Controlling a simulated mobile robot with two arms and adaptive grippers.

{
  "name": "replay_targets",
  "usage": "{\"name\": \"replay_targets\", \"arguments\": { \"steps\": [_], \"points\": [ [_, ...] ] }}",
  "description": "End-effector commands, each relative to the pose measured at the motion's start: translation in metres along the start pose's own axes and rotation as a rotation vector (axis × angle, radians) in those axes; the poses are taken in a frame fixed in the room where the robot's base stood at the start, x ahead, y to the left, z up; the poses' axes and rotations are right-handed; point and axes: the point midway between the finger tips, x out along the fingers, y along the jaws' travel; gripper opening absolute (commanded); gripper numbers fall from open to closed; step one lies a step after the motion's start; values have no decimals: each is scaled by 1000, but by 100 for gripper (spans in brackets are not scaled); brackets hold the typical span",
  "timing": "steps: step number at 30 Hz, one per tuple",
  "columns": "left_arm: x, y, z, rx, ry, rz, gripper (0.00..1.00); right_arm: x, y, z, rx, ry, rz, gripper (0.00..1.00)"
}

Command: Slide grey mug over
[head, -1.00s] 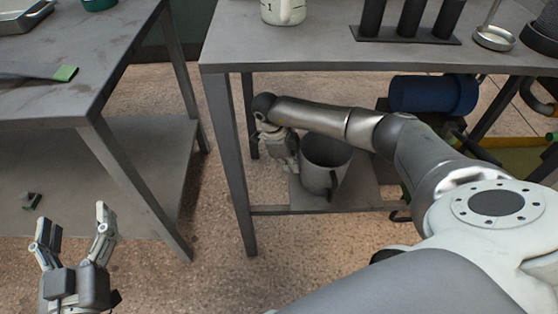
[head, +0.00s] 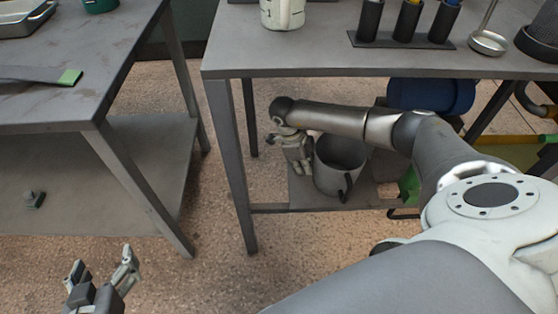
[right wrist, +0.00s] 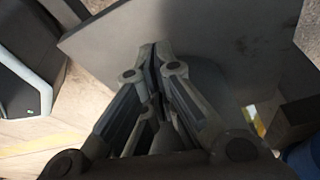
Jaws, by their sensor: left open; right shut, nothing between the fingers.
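The grey mug (head: 336,174) is a large upright cylinder with a dark handle facing me. It stands on the lower shelf (head: 300,198) under the right table in the head view. My right gripper (head: 304,170) points down at the mug's left side, shut and empty, very close to or touching its wall. My left gripper (head: 102,266) is open and empty at the lower left.
The shelf is bounded by a table leg (head: 232,165) on the left. A blue cylinder (head: 432,94) and a green item (head: 409,186) are to the right. The tabletop holds a white mug (head: 283,13), a tube rack (head: 405,40) and a ladle (head: 488,41). Another table (head: 90,75) is at left.

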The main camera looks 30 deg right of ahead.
Motion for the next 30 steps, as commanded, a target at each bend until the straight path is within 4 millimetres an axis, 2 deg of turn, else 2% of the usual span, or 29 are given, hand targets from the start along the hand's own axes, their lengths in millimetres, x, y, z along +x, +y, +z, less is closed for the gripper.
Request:
{"name": "replay_targets", "arguments": {
  "steps": [5, 15, 21, 30],
  "points": [
    [0, 0, 0, 0, 1, 0, 74, -11, -1, 1, 0, -3, -2, 0],
    [0, 0, -1, 0, 2, 0, 74, -80, -1, 1, 0, -3, -2, 0],
    [0, 0, -1, 0, 2, 0, 74, -110, 0, 0, 0, -1, -1, 0],
    [0, 0, 0, 0, 2, 0, 74, -120, 0, 0, 0, 1, 0, 0]
  ]
}}
